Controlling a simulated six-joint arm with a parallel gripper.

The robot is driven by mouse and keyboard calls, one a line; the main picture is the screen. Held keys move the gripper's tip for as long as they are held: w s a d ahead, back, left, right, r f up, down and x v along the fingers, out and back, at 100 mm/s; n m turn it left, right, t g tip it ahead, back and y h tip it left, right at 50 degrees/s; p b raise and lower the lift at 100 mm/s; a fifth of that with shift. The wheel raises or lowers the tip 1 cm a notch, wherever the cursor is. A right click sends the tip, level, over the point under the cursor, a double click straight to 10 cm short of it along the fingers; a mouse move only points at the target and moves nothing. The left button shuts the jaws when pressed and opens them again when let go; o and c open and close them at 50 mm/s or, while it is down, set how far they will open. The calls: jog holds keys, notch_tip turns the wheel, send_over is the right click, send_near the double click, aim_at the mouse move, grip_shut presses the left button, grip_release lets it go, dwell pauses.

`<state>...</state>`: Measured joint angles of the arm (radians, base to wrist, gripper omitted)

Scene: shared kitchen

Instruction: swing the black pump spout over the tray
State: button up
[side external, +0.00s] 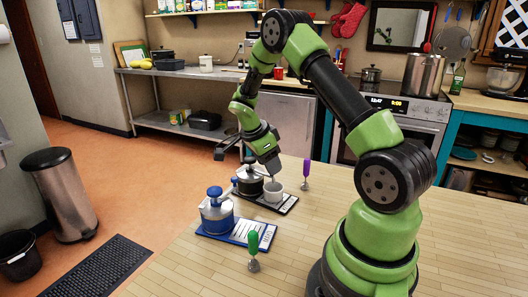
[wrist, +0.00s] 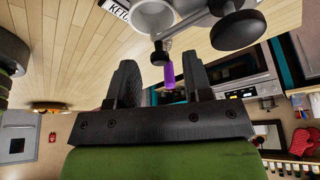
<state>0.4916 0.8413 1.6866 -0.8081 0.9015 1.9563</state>
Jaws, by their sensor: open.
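In the side view, a black pump pot (side external: 250,181) stands on a black tray (side external: 288,207) beside a pale cup (side external: 273,191). In the wrist view, the pump's grey lid (wrist: 246,12) with a black knob is at the top right. A thin grey arm with a black tip (wrist: 160,57), seemingly the spout, reaches left from it. Part of the cup (wrist: 152,12) shows at the top. My gripper (side external: 247,160) is above and close to the pump. In the wrist view, its fingers (wrist: 160,75) are apart, with nothing held. Contact with the spout cannot be told.
A blue pump pot (side external: 216,214) stands on a blue tray (side external: 205,238) nearer the front. A green-handled tool (side external: 253,243) and a purple-handled tool (side external: 306,171) stand on the wooden counter, either side of the trays.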

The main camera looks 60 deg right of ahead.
jog(key=v, duration=0.9)
jog(key=shift+r, duration=0.1)
jog(key=s+a+r+n+t+y, duration=0.2)
jog(key=s+a+r+n+t, duration=0.3)
jog(key=a+r+n, duration=0.6)
jog(key=s+a+r+n+t+y, duration=0.1)
jog(key=s+a+n+t+y, duration=0.2)
jog(key=s+a+n, duration=0.6)
jog(key=shift+a+r+n+t+y, duration=0.35)
jog(key=shift+a+n+t, duration=0.4)
jog(key=shift+t, duration=0.25)
jog(key=shift+s+d, duration=0.1)
jog(key=shift+d, duration=0.05)
dwell(0.5)
